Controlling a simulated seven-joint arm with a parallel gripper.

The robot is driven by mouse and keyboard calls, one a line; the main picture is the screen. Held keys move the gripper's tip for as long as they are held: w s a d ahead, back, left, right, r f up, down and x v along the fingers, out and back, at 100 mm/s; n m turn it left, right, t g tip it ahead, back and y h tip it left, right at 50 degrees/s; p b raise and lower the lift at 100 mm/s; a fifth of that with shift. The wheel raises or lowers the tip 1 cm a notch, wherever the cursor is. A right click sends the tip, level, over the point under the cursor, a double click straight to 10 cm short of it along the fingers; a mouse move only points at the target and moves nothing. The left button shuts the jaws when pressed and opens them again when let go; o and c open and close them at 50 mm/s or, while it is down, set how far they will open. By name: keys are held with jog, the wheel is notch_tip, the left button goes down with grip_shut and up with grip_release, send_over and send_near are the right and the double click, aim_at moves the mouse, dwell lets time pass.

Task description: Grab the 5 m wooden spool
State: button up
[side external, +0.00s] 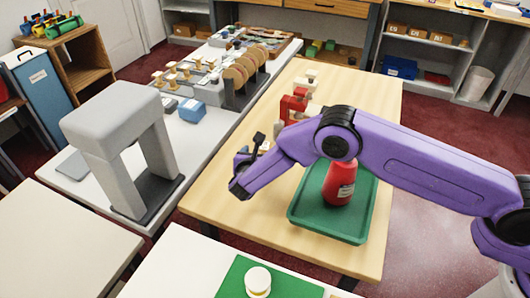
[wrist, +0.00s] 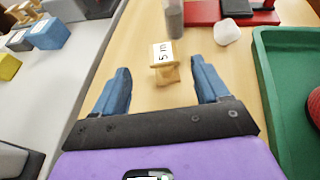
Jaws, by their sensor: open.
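The 5 m wooden spool (wrist: 165,74) is small and pale, with a white "5 m" label, on the light wooden table. In the wrist view it sits between and slightly beyond the fingertips of my gripper (wrist: 160,67). The two blue fingers are spread wide with clear gaps either side of the spool, and nothing is held. In the side view my gripper (side external: 250,150) is low over the table's left part, left of the green tray. The spool is too small and too hidden there to make out clearly.
A green tray (wrist: 264,82) with a red container (side external: 340,184) stands to the right. A grey cylinder (wrist: 174,18), a white lump (wrist: 227,33) and a red device (side external: 292,106) lie beyond the spool. A grey counter (wrist: 62,95) with several blocks runs along the left.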

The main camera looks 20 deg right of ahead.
aim_at(264, 149)
jog(key=x, duration=0.5)
jog(key=shift+s+d+f, duration=0.15)
jog(key=shift+f, duration=0.15)
jog(key=c, duration=1.1)
